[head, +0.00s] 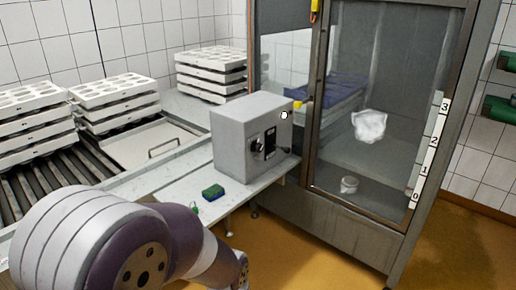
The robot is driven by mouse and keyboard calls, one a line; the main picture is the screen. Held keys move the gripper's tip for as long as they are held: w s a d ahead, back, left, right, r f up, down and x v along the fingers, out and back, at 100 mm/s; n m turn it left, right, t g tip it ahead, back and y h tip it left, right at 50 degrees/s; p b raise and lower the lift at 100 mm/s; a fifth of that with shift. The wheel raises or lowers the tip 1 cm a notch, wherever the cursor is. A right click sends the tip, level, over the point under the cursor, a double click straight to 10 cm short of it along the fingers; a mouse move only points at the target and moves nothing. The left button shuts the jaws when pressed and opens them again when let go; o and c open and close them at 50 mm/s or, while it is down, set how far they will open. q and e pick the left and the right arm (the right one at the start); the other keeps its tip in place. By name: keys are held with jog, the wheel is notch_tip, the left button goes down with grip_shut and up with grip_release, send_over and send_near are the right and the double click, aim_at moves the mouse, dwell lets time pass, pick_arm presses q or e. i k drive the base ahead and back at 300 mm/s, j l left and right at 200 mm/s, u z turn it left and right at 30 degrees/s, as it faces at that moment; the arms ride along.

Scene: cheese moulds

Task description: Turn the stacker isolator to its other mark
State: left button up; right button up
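The grey box (233,142) stands on the pale bench beside the glass-fronted cabinet. On its front is a dark rotary switch (270,142), which I take to be the isolator. A small handle or knob shows near the switch, and a round white spot (284,115) sits above it. The marks and the switch's exact setting are too small to read. A purple and white arm link of mine fills the lower left, apart from the box. Neither of my grippers is in view.
White mould stacks (118,100) stand behind on rollers at the left. The glass-fronted cabinet (345,215), with a numbered strip (432,140), stands at the right. Orange floor lies below.

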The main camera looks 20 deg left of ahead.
aim_at(256, 146)
jog(key=i+l+u, duration=0.35)
jog(key=i+l, duration=0.3)
jog(key=i, duration=0.35)
jog(key=i+l+u, duration=0.35)
jog(key=i+l, duration=0.55)
